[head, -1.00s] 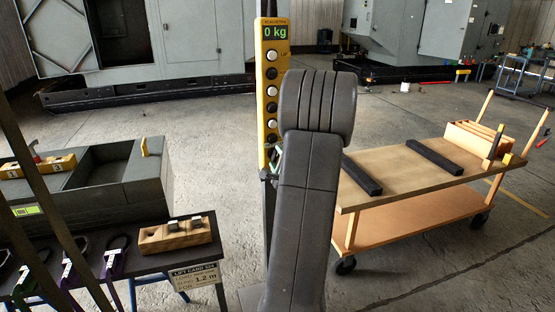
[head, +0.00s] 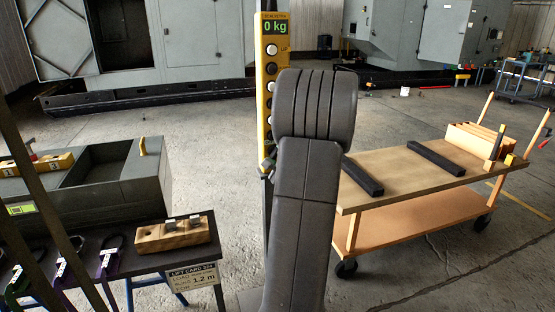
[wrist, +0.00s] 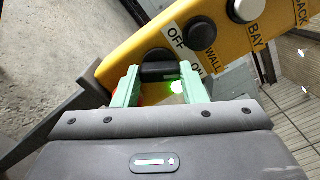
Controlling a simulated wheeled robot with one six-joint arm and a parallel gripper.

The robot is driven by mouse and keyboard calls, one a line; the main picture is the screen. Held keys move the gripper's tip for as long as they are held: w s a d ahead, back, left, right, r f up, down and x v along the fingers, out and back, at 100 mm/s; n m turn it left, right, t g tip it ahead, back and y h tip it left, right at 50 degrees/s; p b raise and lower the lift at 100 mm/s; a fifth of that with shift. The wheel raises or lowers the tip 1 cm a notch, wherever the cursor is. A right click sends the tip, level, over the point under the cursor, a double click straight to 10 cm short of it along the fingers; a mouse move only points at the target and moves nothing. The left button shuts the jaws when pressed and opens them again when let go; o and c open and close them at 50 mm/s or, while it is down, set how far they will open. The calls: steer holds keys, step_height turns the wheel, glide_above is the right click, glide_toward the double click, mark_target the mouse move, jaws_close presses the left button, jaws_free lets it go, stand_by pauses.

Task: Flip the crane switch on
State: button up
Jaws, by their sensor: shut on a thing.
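The yellow crane pendant (head: 270,85) hangs upright in the head view, with a green "0 kg" display (head: 274,27) at its top. In the wrist view the pendant (wrist: 130,50) runs diagonally across the top. Its black switch (wrist: 158,70) sits by the OFF and ON labels. My gripper (wrist: 158,78) has its two pale green fingers on either side of the switch and is shut on it. A green light (wrist: 176,87) glows between the fingers, near the ON label, and a bit of red shows by the left finger. In the head view my arm hides most of the gripper.
A wooden cart (head: 400,175) with dark bars stands at right. A dark table (head: 130,262) at lower left holds a wooden block (head: 172,235) and slings. A grey enclosure (head: 120,185) is behind it. Open floor lies beyond.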

steer(key=o, duration=0.7)
steer(key=b+v, duration=0.2)
steer(key=v, duration=1.2)
steer(key=shift+w, duration=0.2)
steer(key=p+x, duration=0.2)
steer(key=x, duration=1.1)
steer(key=shift+w+a+p, duration=0.15)
steer(key=shift+w+p, duration=0.15)
steer(key=shift+w, duration=0.05)
